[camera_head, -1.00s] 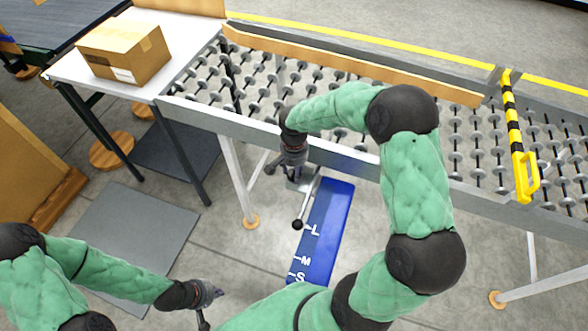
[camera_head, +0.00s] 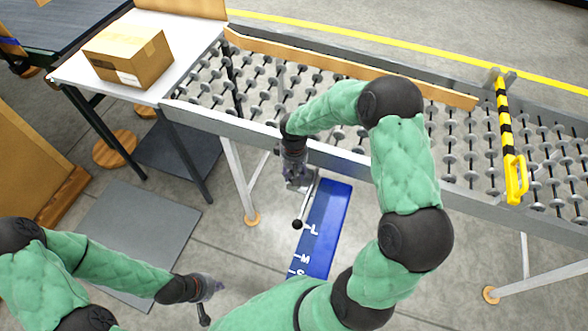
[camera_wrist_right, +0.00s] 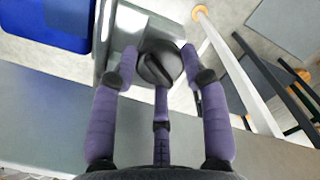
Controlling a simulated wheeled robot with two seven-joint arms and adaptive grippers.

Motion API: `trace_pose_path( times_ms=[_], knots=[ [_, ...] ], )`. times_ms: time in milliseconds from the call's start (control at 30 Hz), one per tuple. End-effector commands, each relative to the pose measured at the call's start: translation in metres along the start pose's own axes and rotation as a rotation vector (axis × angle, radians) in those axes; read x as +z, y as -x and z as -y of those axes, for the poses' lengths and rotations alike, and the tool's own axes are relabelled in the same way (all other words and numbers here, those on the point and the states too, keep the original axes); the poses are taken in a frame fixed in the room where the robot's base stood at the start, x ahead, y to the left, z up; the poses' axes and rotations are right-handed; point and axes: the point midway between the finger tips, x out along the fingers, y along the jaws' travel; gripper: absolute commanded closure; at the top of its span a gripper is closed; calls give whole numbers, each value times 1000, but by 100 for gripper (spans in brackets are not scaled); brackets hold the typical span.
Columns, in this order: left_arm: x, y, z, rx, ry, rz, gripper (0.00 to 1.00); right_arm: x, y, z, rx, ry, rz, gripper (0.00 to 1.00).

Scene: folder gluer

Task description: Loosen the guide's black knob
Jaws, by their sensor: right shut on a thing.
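The black knob (camera_wrist_right: 158,66) is round, with a slot-like ridge across its face, and sits against a grey metal part in the right wrist view. My right gripper (camera_wrist_right: 160,72) has its purple fingers closed around it. In the head view my right gripper (camera_head: 297,180) is at the conveyor's near side rail and hides the knob. A metal rod ending in a black ball (camera_head: 297,224) hangs just below it. My left gripper (camera_head: 210,288) is low at the bottom left, away from the guide; its fingers are too small and dark to read.
A blue scale plate (camera_head: 325,225) marked L, M and S lies below the rail. The roller conveyor (camera_head: 345,156) runs across, with a yellow-black striped bar (camera_head: 507,130) at right. A cardboard box (camera_head: 128,56) sits on a white table at left.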

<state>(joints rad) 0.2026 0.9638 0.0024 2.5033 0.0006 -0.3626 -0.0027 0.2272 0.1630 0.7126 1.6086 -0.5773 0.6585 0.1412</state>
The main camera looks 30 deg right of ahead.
Motion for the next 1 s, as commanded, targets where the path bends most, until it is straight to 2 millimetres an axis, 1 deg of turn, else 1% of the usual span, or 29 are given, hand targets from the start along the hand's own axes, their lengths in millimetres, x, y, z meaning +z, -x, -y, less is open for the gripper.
trace_pose_path(
  times_ms=[33, 300, 500, 700, 1000],
  knots=[
    [0, 5, -2, 0, 0, 0, 100, 1, 1, 0, -1, 45, 2, 87],
    [1, 18, -6, 0, 0, 0, 100, 1, 1, 0, -1, 295, 2, 87],
    [1, 26, -9, 0, 0, 0, 100, 1, 1, 0, -1, 450, 3, 87],
    [1, 31, -11, 0, 0, 0, 100, 1, 0, 0, -2, 560, 3, 87],
    [1, 34, -12, 0, 0, 0, 100, 1, -1, 0, -1, 637, 2, 87]
  ],
)
